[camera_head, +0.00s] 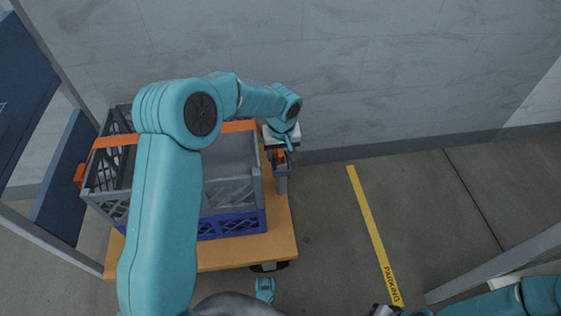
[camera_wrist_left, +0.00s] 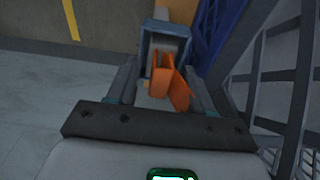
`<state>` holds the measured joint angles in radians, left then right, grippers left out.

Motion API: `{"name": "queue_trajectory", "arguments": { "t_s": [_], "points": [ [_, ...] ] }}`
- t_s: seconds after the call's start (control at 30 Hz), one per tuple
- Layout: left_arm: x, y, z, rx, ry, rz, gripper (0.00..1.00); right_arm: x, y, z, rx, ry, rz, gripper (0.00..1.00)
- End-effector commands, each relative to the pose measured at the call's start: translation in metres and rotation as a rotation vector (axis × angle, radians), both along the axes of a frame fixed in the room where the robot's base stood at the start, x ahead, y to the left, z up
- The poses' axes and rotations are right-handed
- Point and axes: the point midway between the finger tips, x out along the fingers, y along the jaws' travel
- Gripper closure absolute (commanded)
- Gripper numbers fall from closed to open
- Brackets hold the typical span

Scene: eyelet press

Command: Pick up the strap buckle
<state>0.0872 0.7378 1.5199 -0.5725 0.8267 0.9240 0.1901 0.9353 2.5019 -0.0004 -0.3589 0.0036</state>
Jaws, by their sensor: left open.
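The strap buckle (camera_wrist_left: 168,82) shows in the left wrist view as an orange folded piece between the two fingers of my left gripper (camera_wrist_left: 162,88). The fingers stand apart on either side of it, and I see no clear grip. A blue-grey frame (camera_wrist_left: 152,46) lies just beyond the orange piece. In the head view the buckle (camera_head: 279,149) is a small orange patch, mostly hidden by my left gripper (camera_head: 282,172), which points down beside the crate's right side. My right arm enters at the bottom right; its fingers do not show clearly.
An orange strap (camera_head: 238,127) crosses the grey crate (camera_head: 228,193), stacked on a blue crate (camera_head: 238,224) on an orange-topped cart (camera_head: 283,246). A grey wall (camera_head: 400,70) stands close behind. Floor with a yellow line (camera_head: 370,225) is clear to the right.

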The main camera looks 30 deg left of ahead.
Motion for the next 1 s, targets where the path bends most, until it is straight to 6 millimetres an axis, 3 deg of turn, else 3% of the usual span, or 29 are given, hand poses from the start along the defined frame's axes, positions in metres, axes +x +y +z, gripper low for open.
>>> {"name": "queue_trajectory", "arguments": {
  "t_s": [0.07,0.23,0.5,0.63,0.77,1.0],
  "points": [
    [0.000,0.000,0.001,0.001,-0.001,0.000,0.49,0.000,0.000,0.001,0.000,0.000,0.000,1.00],
    [0.000,0.000,0.001,0.000,0.000,0.000,1.00,0.000,0.000,0.001,0.000,0.000,0.001,1.00],
    [0.000,0.000,0.002,0.000,0.000,0.000,1.00,0.000,0.000,0.001,0.000,0.000,0.001,1.00],
    [0.000,0.000,0.013,0.000,-0.002,0.000,1.00,-0.001,0.001,0.006,0.000,0.002,0.004,1.00],
    [0.001,0.000,0.043,0.000,-0.005,0.000,1.00,-0.003,0.003,0.017,0.002,0.004,0.011,1.00],
    [0.001,0.000,0.120,0.000,-0.005,0.001,1.00,-0.007,0.007,0.042,0.005,0.012,0.028,1.00]
  ]
}}
